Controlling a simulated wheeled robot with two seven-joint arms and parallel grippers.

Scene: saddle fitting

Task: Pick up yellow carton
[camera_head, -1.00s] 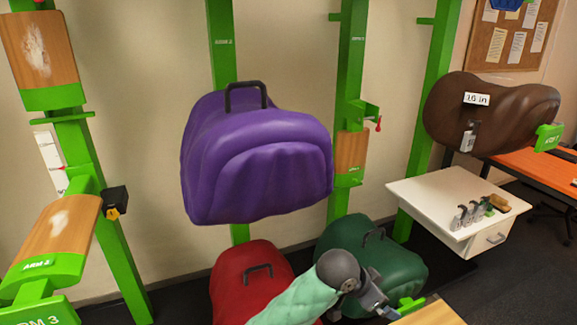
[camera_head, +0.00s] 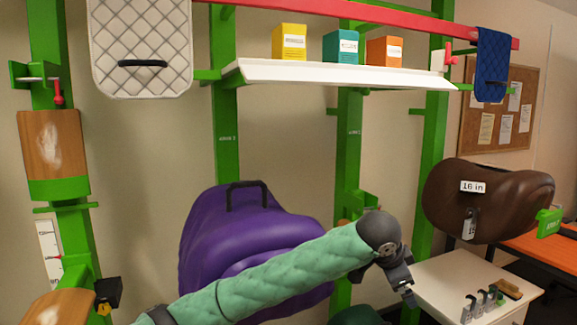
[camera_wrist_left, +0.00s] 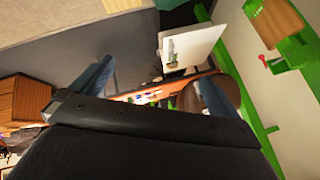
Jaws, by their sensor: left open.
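The yellow carton (camera_head: 288,44) stands upright at the left of a row of cartons on a white shelf (camera_head: 300,74) in the head view. It has a white label on its front. My left gripper (camera_head: 408,297) is low and to the right of the carton, well below the shelf, at the end of my green-sleeved arm. In the left wrist view my left gripper (camera_wrist_left: 156,85) has its two blue-grey fingers wide apart with nothing held between them. The carton does not show in that view. My right gripper is out of view.
A teal carton (camera_head: 341,48) and an orange carton (camera_head: 383,51) stand right of the yellow one. A red rail (camera_head: 400,18) crosses above the shelf. A purple saddle (camera_head: 240,235) lies behind my arm. A brown saddle (camera_head: 485,200) and white cabinet (camera_head: 450,280) are at right.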

